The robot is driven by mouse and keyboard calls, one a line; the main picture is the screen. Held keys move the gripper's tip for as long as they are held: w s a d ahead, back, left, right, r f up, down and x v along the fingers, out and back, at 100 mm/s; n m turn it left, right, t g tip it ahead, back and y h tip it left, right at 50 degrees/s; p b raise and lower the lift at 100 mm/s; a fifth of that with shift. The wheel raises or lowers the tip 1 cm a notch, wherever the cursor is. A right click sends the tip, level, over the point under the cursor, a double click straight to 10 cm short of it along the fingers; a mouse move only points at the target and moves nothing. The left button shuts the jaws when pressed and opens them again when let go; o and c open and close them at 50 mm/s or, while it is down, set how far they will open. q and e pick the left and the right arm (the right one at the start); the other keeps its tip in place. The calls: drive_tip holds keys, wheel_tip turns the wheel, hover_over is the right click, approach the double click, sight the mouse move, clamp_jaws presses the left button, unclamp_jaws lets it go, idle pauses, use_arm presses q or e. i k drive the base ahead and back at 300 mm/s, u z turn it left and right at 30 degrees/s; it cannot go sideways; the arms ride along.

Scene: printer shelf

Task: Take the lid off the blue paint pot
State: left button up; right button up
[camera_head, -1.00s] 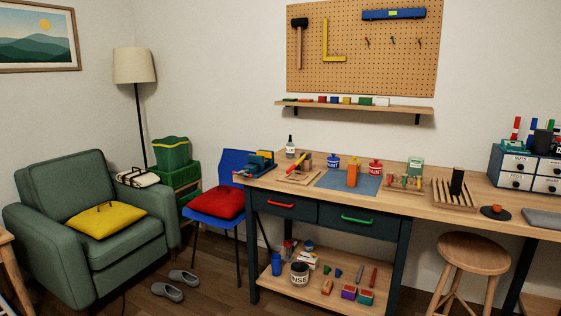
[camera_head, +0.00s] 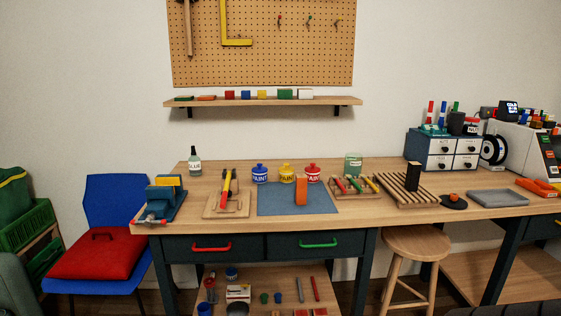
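The blue paint pot (camera_head: 260,175) stands upright at the back of the workbench, with its blue lid (camera_head: 260,167) on top. A yellow paint pot (camera_head: 286,174) and a red paint pot (camera_head: 312,174) stand in a row to its right. Neither of my grippers is in view.
A wooden board with tools (camera_head: 212,211), a vise (camera_head: 165,198) and a glue bottle (camera_head: 194,161) are to the left.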

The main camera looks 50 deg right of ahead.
sight(258, 169)
drive_tip(key=z, duration=0.95)
drive_tip(key=i, duration=1.1)
drive_tip(key=z, duration=1.25)
